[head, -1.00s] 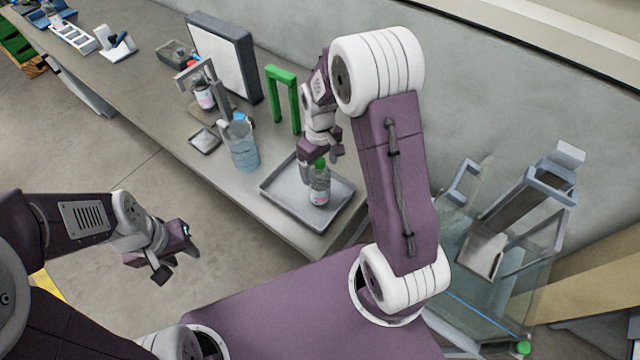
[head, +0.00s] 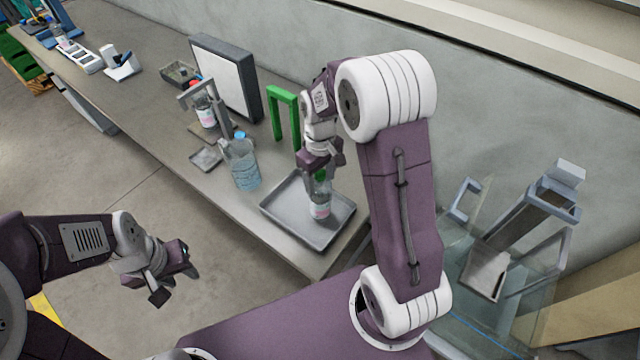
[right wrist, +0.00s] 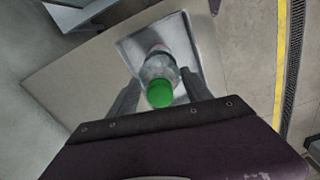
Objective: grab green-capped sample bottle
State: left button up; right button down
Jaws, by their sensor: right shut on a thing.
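The green-capped sample bottle (head: 320,203) stands upright in the grey tray (head: 272,207) at the near end of the bench. It is clear with a pale and pink label. My right gripper (head: 319,178) is over it from above, shut on the bottle's upper part and partly hiding the green cap. In the right wrist view the green-capped sample bottle (right wrist: 160,77) lies between the two fingers, cap towards the camera. My left gripper (head: 172,284) hangs over the floor at the left, away from the bench; its fingers look apart and empty.
A large clear bottle with a blue cap (head: 242,165) stands left of the tray. Behind are a green arch (head: 283,118), a white panel in a dark frame (head: 222,82) and another labelled bottle (head: 206,115) under a grey stand. A glass-sided frame (head: 520,240) is at right.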

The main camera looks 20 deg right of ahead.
jog(key=shift+s+r, duration=0.15)
jog(key=shift+r, duration=0.55)
jog(key=s+r+b, duration=0.1)
jog(key=s+r, duration=0.2)
jog(key=s, duration=0.2)
jog(key=s+d+r+b, duration=0.1)
jog(key=s+r, duration=0.2)
jog(key=s, duration=0.3)
jog(key=shift+s+r, duration=0.2)
jog(key=shift+r, duration=0.1)
